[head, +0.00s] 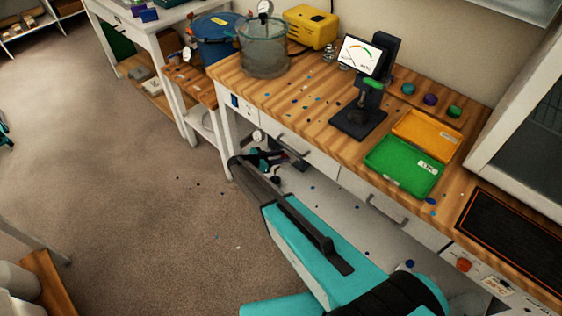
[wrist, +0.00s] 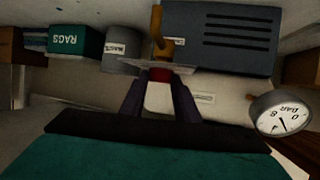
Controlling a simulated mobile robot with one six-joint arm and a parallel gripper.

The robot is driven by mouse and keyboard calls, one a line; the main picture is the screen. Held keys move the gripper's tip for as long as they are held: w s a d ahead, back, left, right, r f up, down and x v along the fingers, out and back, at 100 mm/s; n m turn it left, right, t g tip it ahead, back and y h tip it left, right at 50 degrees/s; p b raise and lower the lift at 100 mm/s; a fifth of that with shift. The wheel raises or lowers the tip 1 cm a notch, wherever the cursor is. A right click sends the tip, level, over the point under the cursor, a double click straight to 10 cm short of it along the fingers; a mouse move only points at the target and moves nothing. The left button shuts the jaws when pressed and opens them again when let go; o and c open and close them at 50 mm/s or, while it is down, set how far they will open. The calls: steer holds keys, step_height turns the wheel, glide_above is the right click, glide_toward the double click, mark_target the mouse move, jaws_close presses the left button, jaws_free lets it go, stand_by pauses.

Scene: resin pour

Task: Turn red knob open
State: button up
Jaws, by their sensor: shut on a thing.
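The red knob (wrist: 158,76) shows in the wrist view, between the tips of my gripper (wrist: 160,82). The two dark fingers are shut on it, one on each side. A pale flat plate lies just behind the knob, with an orange-yellow pipe (wrist: 157,28) beyond. In the head view my arm reaches under the wooden bench, and my gripper is small and partly in shadow there. The knob cannot be made out clearly in that view. How far the knob is turned cannot be told.
A round gauge marked BAR (wrist: 282,113) is right of the fingers in the wrist view. A dark slotted box (wrist: 222,40), a WASTE bin (wrist: 121,50) and a RAGS box (wrist: 80,41) stand around. The wooden bench (head: 305,118) and its drawers are close to my arm.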

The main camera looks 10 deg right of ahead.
steer(key=shift+f+m+g+b, duration=0.35)
steer(key=shift+m+g+b, duration=0.4)
steer(key=shift+b, duration=1.3)
steer(key=shift+r+m+g+h+b, duration=0.25)
steer(key=shift+g+h+b, duration=0.1)
steer(key=shift+b, duration=0.4)
steer(key=o, duration=1)
steer(key=shift+o, duration=0.2)
steer(key=shift+a+r, duration=0.1)
steer(key=b+v, duration=0.1)
steer(key=v, duration=1.2)
steer(key=shift+s+a+b, duration=0.15)
steer(key=shift+a+b, duration=0.1)
steer(key=shift+b, duration=0.1)
steer(key=shift+r, duration=0.1)
